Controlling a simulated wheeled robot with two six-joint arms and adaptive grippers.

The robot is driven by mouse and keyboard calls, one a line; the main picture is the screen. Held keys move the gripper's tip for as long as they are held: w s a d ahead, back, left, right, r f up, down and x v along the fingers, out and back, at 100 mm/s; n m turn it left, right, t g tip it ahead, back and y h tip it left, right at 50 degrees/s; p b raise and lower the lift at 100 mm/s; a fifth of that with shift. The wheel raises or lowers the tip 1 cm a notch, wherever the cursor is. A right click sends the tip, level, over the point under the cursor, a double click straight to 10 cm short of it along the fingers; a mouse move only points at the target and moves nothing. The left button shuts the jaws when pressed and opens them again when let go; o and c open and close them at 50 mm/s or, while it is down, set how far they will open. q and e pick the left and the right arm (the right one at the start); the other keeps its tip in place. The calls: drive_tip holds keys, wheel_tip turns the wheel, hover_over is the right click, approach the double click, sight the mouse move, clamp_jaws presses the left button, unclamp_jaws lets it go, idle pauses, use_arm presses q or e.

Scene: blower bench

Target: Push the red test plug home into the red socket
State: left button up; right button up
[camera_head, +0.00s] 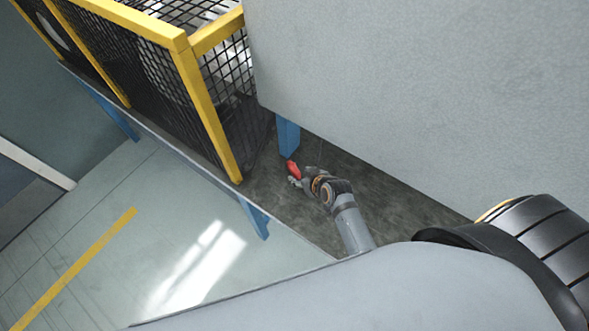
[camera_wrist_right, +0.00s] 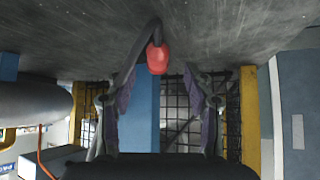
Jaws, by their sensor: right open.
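The red test plug (camera_head: 293,169) is on the dark bench top, close to the foot of a blue post. In the right wrist view the red plug (camera_wrist_right: 157,58) shows with a dark cable running from it, in line with the gap between the fingertips. My right gripper (camera_head: 298,181) is right at the plug in the head view. In the right wrist view its two fingers (camera_wrist_right: 159,80) stand apart, one on each side of the gap; I cannot tell whether either touches the plug. I cannot make out the red socket in either view. My left gripper is not in view.
A yellow-framed mesh guard (camera_head: 205,110) stands on the bench left of the plug. A blue post (camera_head: 287,135) is just behind the plug, below a large grey panel (camera_head: 420,80). Bare bench top (camera_head: 400,195) lies to the right.

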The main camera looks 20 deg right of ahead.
sight(297, 172)
drive_tip(key=shift+p+x, duration=0.4)
drive_tip(key=shift+x, duration=0.55)
drive_tip(key=x, duration=0.2)
drive_tip(key=shift+w+d+f, duration=0.1)
drive_tip(key=shift+w+f, duration=0.05)
drive_tip(key=shift+w, duration=0.1)
drive_tip(key=shift+w+f, duration=0.15)
drive_tip(key=c, duration=0.5)
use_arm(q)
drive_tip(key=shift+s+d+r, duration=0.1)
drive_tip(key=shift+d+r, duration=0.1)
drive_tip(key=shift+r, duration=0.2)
use_arm(e)
clamp_jaws()
